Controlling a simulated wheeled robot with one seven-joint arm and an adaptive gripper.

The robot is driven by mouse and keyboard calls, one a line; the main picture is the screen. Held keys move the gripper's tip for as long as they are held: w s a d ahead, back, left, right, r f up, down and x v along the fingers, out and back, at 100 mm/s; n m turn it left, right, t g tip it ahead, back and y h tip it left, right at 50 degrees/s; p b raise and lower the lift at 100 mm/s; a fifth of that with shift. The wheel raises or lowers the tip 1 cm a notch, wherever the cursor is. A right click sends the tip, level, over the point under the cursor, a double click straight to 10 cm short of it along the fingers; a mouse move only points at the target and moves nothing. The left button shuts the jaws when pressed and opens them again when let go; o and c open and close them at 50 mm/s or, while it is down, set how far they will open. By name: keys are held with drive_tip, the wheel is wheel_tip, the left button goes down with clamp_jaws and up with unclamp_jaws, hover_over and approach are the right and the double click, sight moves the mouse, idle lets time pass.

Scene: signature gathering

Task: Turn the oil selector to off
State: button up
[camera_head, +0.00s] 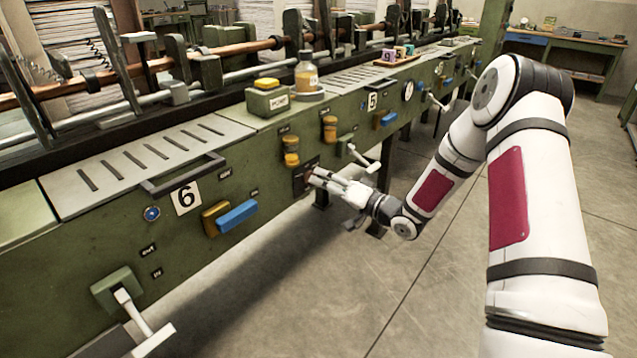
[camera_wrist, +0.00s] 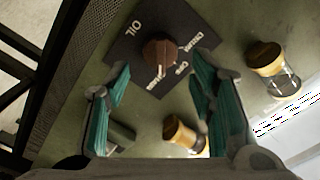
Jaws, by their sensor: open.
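The oil selector is a brown knob (camera_wrist: 160,52) on a dark square plate (camera_wrist: 128,55) marked "OIL", seen in the wrist view. The plate also carries small labels; one seems to read "OFF". The knob's pale pointer mark aims down in that view, near a lower label, left of "OFF". In the head view the dark plate (camera_head: 299,182) is on the green machine front, partly hidden by my gripper (camera_head: 317,178). My gripper is open; in the wrist view its teal-padded fingers (camera_wrist: 160,76) stand on either side of the knob. Contact cannot be told.
Amber-capped fittings (camera_wrist: 263,58) (camera_wrist: 182,132) are close by in the wrist view. In the head view, orange knobs (camera_head: 290,150) and a white-handled lever (camera_head: 365,160) flank the plate. A bottle (camera_head: 307,75) stands above on the machine top. The floor (camera_head: 330,285) in front is clear.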

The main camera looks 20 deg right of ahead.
drive_tip(key=shift+x, duration=1.3)
drive_tip(key=shift+c, duration=0.6)
drive_tip(key=c, duration=1)
drive_tip(key=shift+n+b, duration=0.3)
drive_tip(key=n+b, duration=0.2)
drive_tip(key=n, duration=0.2)
drive_tip(key=n+b, duration=0.2)
drive_tip(key=n, duration=0.3)
drive_tip(key=shift+s+a, duration=0.15)
drive_tip(key=shift+a, duration=0.05)
drive_tip(key=shift+b, duration=0.35)
